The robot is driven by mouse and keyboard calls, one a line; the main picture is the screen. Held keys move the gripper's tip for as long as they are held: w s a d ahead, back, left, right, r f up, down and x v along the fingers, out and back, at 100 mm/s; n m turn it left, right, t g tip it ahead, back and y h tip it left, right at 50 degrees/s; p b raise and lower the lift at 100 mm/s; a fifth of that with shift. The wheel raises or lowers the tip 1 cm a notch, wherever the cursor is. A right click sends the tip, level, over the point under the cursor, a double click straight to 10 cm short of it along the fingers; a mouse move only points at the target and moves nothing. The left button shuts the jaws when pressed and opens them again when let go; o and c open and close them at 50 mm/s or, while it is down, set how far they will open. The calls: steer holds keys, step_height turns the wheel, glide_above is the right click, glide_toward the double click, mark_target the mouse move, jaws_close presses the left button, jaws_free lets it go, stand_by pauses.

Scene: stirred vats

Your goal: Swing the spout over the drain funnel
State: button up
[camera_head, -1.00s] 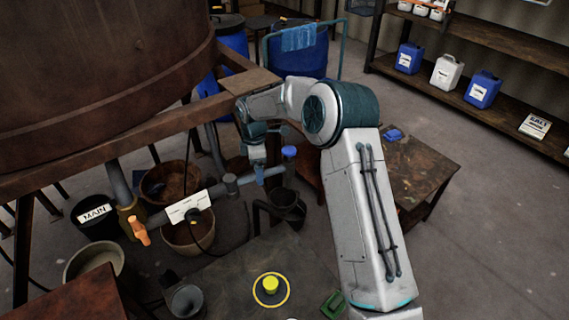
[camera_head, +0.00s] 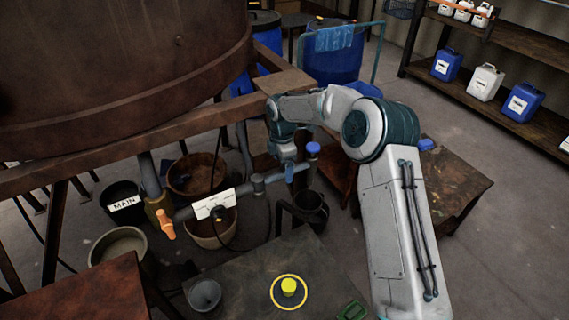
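A grey pipe, apparently the spout (camera_head: 258,184), runs right from a valve with an orange handle (camera_head: 165,222) under the big rusty vat. It has a white label plate (camera_head: 214,204) and a blue knob (camera_head: 313,148) near its right end. My gripper (camera_head: 289,172) is at that right end, just left of the knob. Its fingers are small and partly hidden by the pipe and wrist, so I cannot tell whether they grip it. A grey funnel-like cup (camera_head: 205,294), possibly the drain funnel, stands at the lower left, apart from the pipe.
A black jug (camera_head: 311,208) stands below the pipe end. Buckets (camera_head: 118,246) and a MAIN bin (camera_head: 125,203) stand at left. A yellow button (camera_head: 289,287) is on the front surface. A rusty table (camera_head: 455,190) is right of my arm.

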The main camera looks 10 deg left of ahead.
steer(key=shift+o, duration=0.4)
steer(key=shift+a, duration=0.1)
step_height(320, 180, up, 14)
steer(key=b, duration=0.1)
stand_by(0.4)
steer(key=s+d+r+m+t, duration=0.1)
steer(key=s+d+r+m, duration=0.25)
steer(key=s+d, duration=0.2)
steer(key=s+d+r+m+h, duration=0.1)
steer(key=s+d+r+m, duration=0.1)
steer(key=s+d+m, duration=0.35)
steer(key=s+d+r+m+t, duration=0.1)
steer(key=s+d+r+m, duration=0.2)
steer(key=d, duration=0.4)
steer(key=s+d+f+m, duration=0.2)
steer(key=s+d+m, duration=0.4)
steer(key=s, duration=0.3)
steer(key=s+d+f+m+t+y, duration=0.1)
steer(key=s+d+f+m, duration=0.2)
steer(key=s+d+m, duration=0.3)
steer(key=s, duration=0.4)
steer(key=shift+f, duration=0.2)
